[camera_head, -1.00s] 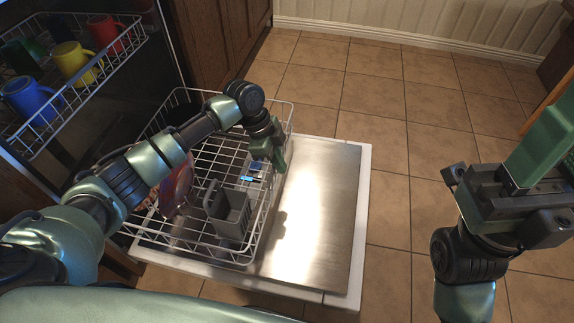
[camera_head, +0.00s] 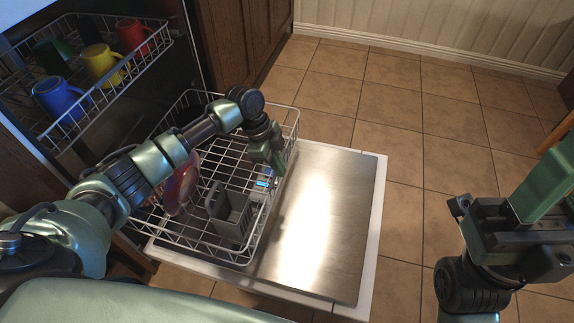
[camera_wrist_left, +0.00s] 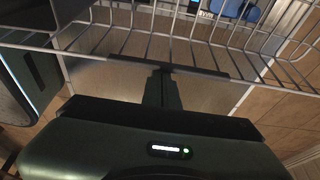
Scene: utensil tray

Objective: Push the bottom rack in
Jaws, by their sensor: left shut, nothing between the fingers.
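The bottom rack (camera_head: 240,262), a white wire basket, is pulled out over the open dishwasher door (camera_head: 325,215). It holds a grey cutlery basket (camera_head: 232,215) and a reddish translucent plate (camera_head: 181,185). My left gripper (camera_head: 275,168) is at the rack's outer right side, away from the dishwasher. In the left wrist view its closed fingers (camera_wrist_left: 162,85) are at the rack's wires (camera_wrist_left: 140,62), with nothing between them; contact is unclear. My right gripper (camera_head: 520,230) is at the right, clear of the rack; its fingertips cannot be made out.
The upper rack (camera_head: 62,122) at top left holds blue (camera_head: 60,97), yellow (camera_head: 100,62), red (camera_head: 131,35) and dark green mugs. A wooden cabinet (camera_head: 235,40) stands beside the dishwasher. The tiled floor (camera_head: 420,160) right of the door is open.

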